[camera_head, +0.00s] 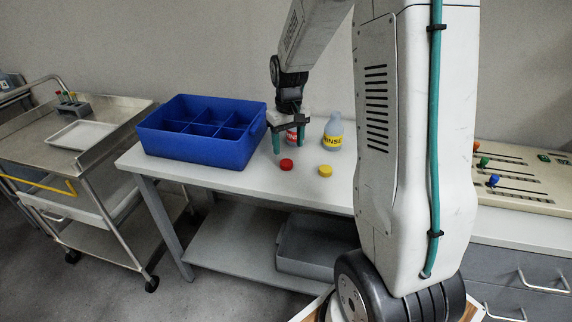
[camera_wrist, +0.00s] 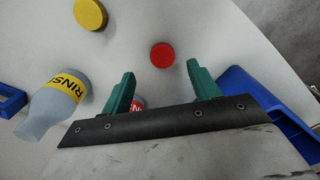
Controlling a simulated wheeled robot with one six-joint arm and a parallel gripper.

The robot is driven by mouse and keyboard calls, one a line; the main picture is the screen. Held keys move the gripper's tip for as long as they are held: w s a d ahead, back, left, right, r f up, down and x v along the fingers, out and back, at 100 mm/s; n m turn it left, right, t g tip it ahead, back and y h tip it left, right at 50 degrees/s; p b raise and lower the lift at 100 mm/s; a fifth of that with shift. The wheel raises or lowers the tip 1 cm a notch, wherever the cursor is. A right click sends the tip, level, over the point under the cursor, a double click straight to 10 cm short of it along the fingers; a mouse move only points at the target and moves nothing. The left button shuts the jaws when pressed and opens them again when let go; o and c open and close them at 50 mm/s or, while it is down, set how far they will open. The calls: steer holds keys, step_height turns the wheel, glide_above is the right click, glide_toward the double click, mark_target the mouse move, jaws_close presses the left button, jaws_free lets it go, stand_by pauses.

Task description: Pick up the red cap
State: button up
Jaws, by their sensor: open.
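The red cap (camera_head: 286,165) lies flat on the white table, in front of my gripper in the head view. In the wrist view the red cap (camera_wrist: 162,55) lies beyond the fingertips, roughly between their lines, with nothing touching it. My gripper (camera_head: 288,143) is open and empty, pointing down above the table. Its two green fingers (camera_wrist: 160,80) stand apart in the wrist view. A bottle with a red label (camera_head: 292,134) stands behind the fingers and is mostly hidden; a bit of its label (camera_wrist: 138,103) shows beside the left finger.
A yellow cap (camera_head: 325,171) lies right of the red cap. A grey-blue bottle with a yellow label (camera_head: 333,132) stands behind it. A blue divided crate (camera_head: 205,150) stands at left. A panel with coloured knobs (camera_head: 520,178) is far right. Bare tabletop lies left of the red cap.

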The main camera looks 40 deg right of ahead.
mark_target(286, 162)
steer(key=f, duration=0.6)
steer(key=shift+w+a+f, duration=0.15)
steer(key=shift+w+f, duration=0.05)
steer(key=shift+w, duration=0.05)
steer(key=shift+c, duration=0.3)
steer(key=c, duration=1)
